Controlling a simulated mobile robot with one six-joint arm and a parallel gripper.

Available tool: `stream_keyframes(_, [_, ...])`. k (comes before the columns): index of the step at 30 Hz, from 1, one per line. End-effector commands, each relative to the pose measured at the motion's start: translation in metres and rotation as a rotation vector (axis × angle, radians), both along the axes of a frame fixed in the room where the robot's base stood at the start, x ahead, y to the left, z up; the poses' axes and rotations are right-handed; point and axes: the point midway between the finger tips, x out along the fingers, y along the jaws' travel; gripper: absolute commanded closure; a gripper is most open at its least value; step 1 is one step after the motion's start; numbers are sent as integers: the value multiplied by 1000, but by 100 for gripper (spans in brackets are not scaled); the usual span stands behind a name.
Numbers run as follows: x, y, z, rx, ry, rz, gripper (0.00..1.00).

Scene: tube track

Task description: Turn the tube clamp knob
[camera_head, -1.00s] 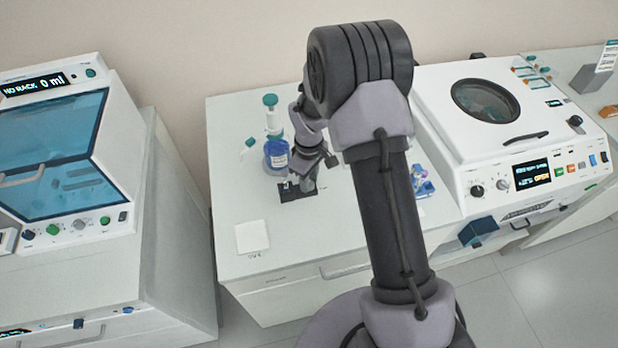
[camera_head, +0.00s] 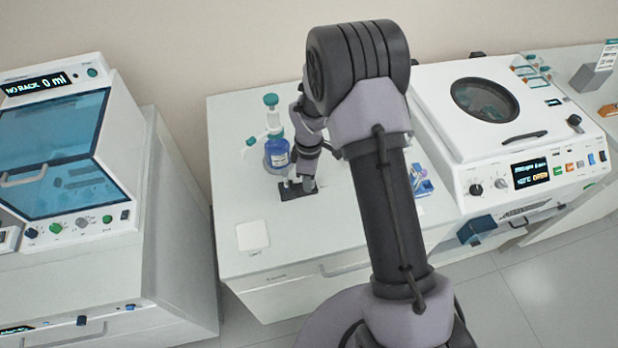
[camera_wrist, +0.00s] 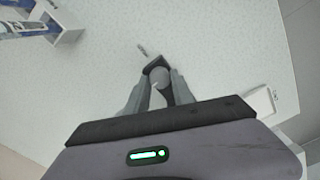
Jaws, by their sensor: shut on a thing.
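The tube clamp knob (camera_wrist: 159,76) is a round grey knob with a pale pointer mark, seen in the wrist view on a dark base. My gripper (camera_wrist: 160,84) points down at it, with one finger on each side, shut on the knob. In the head view, my gripper (camera_head: 298,187) is low over a dark plate (camera_head: 263,201) on the white bench. The knob itself is hidden there by the gripper and wrist.
A blue-liquid bottle (camera_head: 277,154) with a teal-capped stand stands just behind my gripper. A white square pad (camera_head: 252,237) lies at the front left of the bench (camera_head: 232,180). A blue-and-white rack (camera_head: 421,182) is to the right, near a white centrifuge-like machine (camera_head: 440,110).

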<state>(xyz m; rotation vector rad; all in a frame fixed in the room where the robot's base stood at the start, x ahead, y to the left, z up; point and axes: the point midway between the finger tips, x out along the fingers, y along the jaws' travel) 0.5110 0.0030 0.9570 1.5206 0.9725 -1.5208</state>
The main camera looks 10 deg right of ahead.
Motion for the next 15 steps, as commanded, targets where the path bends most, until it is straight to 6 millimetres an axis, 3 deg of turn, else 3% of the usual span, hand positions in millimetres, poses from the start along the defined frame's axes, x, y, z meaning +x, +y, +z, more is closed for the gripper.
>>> stream_keyframes(8, [0, 0, 0, 0, -1, 1, 100])
stream_keyframes(9, [0, 0, 0, 0, -1, 1, 66])
stream_keyframes(12, [0, 0, 0, 0, -1, 1, 50])
stream_keyframes(15, [0, 0, 0, 0, -1, 0, 50])
